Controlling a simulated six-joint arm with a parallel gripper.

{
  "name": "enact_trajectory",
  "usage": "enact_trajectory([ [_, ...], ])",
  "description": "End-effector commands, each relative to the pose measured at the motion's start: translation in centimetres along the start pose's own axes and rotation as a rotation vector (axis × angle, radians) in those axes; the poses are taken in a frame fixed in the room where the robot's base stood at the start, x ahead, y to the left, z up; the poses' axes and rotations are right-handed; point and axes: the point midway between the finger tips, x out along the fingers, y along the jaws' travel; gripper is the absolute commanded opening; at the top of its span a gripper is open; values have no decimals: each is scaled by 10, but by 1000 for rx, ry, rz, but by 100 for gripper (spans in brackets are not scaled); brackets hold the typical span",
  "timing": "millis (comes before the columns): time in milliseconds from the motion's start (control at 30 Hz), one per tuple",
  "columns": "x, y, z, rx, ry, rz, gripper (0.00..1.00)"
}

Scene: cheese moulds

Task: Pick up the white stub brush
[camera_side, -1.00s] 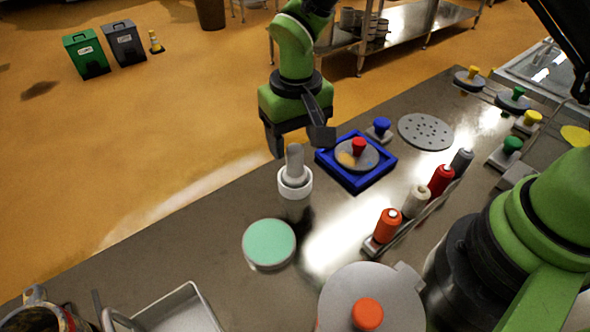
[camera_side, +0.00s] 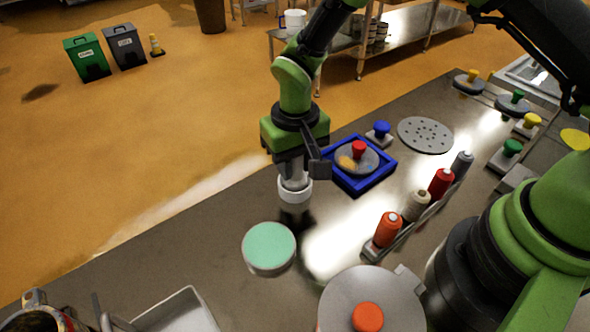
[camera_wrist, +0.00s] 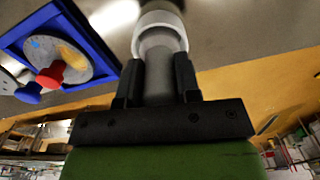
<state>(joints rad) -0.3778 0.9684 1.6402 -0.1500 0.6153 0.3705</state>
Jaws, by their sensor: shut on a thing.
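The white stub brush (camera_side: 295,191) stands upright near the counter's far edge in the side view, left of the blue tray. It has a pale grey handle and a wide white ring-shaped head. My gripper (camera_side: 294,177) is over it from above, with its jaws shut on the handle. In the wrist view the brush head (camera_wrist: 160,40) shows beyond my gripper (camera_wrist: 158,78), and the grey handle lies between the two black fingers. The upper end of the handle is hidden by the gripper. I see no clear gap under the brush.
A blue square tray (camera_side: 374,184) with a disc and red knob sits close to the right. A round mint-topped piece (camera_side: 269,246) lies in front. A rack holds an orange bottle (camera_side: 388,229) and others. A lidded pot (camera_side: 340,297) stands nearer. Bare counter lies between them.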

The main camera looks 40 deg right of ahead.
Motion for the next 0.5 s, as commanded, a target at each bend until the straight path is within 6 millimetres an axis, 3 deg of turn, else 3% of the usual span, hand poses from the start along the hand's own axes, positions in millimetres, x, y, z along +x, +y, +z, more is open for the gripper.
enact_trajectory([
  [167,-11,0,-1,0,3,-1,7],
  [500,-78,-1,-1,0,5,-3,7],
])
